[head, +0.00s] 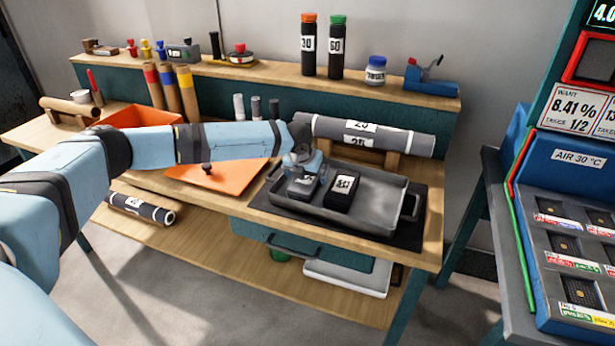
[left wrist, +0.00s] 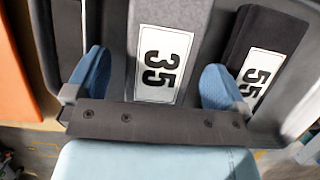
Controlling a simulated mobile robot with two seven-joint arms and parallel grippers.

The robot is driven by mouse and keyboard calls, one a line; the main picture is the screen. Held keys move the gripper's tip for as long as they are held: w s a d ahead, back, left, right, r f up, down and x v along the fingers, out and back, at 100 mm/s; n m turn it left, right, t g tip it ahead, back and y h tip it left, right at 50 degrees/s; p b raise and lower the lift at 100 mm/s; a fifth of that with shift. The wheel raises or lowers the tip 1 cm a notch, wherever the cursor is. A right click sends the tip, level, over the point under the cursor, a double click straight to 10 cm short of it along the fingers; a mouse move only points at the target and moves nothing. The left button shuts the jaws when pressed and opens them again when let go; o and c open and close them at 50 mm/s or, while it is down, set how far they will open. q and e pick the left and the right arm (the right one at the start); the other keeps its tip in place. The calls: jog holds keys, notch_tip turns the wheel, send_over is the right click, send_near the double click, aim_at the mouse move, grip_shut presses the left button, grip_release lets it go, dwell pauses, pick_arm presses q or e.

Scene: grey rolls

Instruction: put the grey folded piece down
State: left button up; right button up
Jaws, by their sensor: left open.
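The grey folded piece (left wrist: 202,40), with a white label reading 35, lies in a dark grey tray (head: 372,217). In the left wrist view my left gripper (left wrist: 154,80) has its two blue fingers spread, one on each side of this piece. I cannot tell whether they touch it. In the head view the gripper (head: 304,168) is low over the left part of the tray, and the piece (head: 302,188) is partly hidden under it. A darker piece (left wrist: 262,40) labelled 55 lies to its right and also shows in the head view (head: 342,192). My right gripper is not in view.
A grey roll (head: 400,142) rests on a wooden stand behind the tray. An orange board (head: 215,178) with a black knob lies left of it. Bottles (head: 308,50) stand on the back shelf. A blue machine (head: 570,200) stands at the right.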

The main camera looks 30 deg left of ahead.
pick_arm(q)
jog(key=p+v, duration=0.1)
jog(key=v, duration=0.9)
jog(key=shift+r+p, duration=0.25)
jog(key=shift+p, duration=0.05)
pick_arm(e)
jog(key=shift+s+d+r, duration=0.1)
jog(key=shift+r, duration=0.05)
pick_arm(q)
jog(key=shift+s, duration=0.1)
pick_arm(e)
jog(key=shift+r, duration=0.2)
pick_arm(q)
jog(key=shift+f, duration=0.1)
